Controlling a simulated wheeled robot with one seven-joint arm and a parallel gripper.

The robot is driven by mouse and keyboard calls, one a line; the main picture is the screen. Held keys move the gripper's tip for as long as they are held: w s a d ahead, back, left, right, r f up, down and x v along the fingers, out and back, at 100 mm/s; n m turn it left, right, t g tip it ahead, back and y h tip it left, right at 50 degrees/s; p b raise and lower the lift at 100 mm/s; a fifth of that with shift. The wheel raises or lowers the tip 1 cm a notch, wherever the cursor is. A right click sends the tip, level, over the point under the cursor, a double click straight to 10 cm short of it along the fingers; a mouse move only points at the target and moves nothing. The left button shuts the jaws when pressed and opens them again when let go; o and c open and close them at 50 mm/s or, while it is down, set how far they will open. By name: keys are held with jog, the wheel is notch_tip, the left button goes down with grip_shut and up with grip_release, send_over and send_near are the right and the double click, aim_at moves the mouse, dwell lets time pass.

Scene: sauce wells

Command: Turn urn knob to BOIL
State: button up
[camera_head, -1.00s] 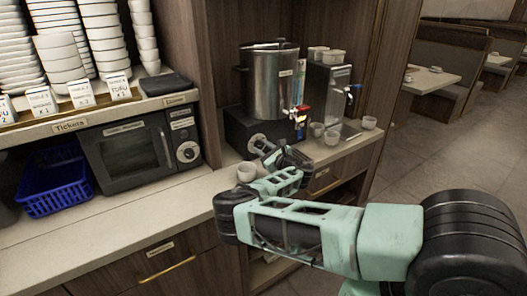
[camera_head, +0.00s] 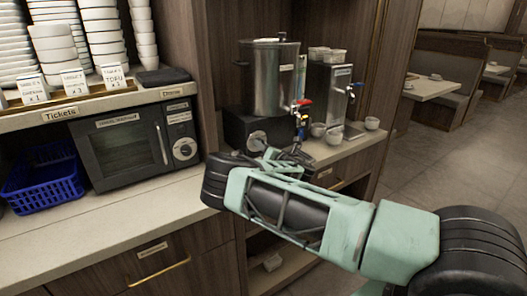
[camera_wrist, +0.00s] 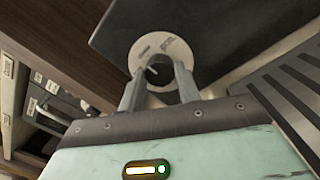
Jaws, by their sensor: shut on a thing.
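The steel urn (camera_head: 275,80) stands on a dark base box on the counter. A round pale dial (camera_head: 257,139) is on the front of that box, partly covered by my arm. In the wrist view the dial (camera_wrist: 160,48) is a pale ring with small printed text too blurred to read. The dark knob (camera_wrist: 158,73) is at its centre, with a light mark pointing up and left. My gripper (camera_wrist: 158,82) is shut on the knob, one finger on each side. My gripper also shows in the head view (camera_head: 262,149), small and partly hidden.
A second steel dispenser (camera_head: 333,95) stands right of the urn, with several white cups (camera_head: 372,123) nearby. The urn's red-handled tap (camera_head: 304,103) is above and right of the dial. A microwave (camera_head: 140,145) and blue basket (camera_head: 45,180) are at left. A slotted tray (camera_wrist: 290,105) shows at right.

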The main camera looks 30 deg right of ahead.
jog(key=m+b, duration=0.2)
jog(key=m, duration=0.5)
jog(key=shift+h, duration=0.3)
jog(key=m+b, duration=0.2)
jog(key=m, duration=0.4)
jog(key=shift+h, duration=0.3)
jog(key=o, duration=1)
jog(key=shift+s, duration=0.1)
jog(key=s+b, duration=0.1)
jog(key=s, duration=0.4)
jog(key=s+b, duration=0.1)
jog(key=s, duration=0.5)
jog(key=s+f+b, duration=0.1)
jog(key=s, duration=0.5)
jog(key=shift+s, duration=0.15)
